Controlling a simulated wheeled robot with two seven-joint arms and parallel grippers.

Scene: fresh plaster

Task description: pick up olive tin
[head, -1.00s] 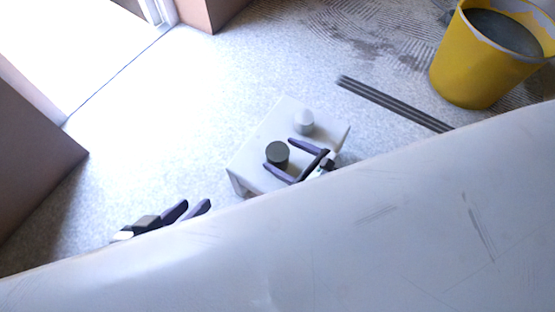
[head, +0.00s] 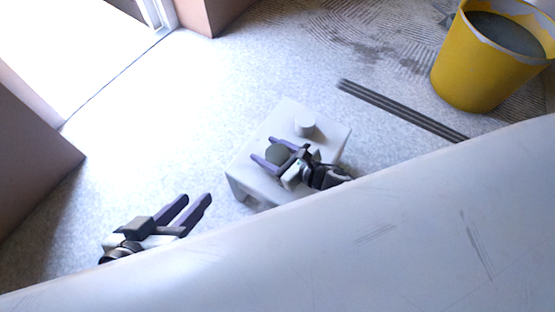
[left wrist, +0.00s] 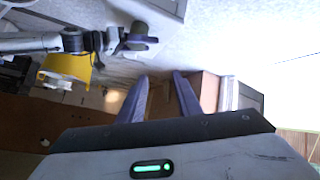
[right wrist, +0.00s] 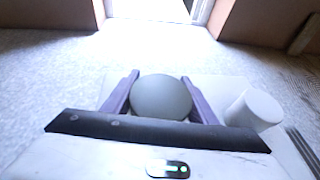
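The olive tin (head: 277,154), a short dark grey-green cylinder, stands on a small white stool (head: 250,172). My right gripper (head: 262,150) is open, with one finger on each side of the tin. In the right wrist view the tin (right wrist: 162,97) sits between the two purple fingers (right wrist: 160,92), close to the palm; I cannot tell whether a finger touches it. My left gripper (head: 196,203) is open and empty, left of the stool. Its parted fingers also show in the left wrist view (left wrist: 158,88).
A white cylinder (head: 305,127) stands on the stool near the tin; it is to the right in the right wrist view (right wrist: 253,109). A yellow bucket (head: 478,68) and dark strips (head: 400,108) lie beyond. A large pale surface (head: 330,240) fills the foreground.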

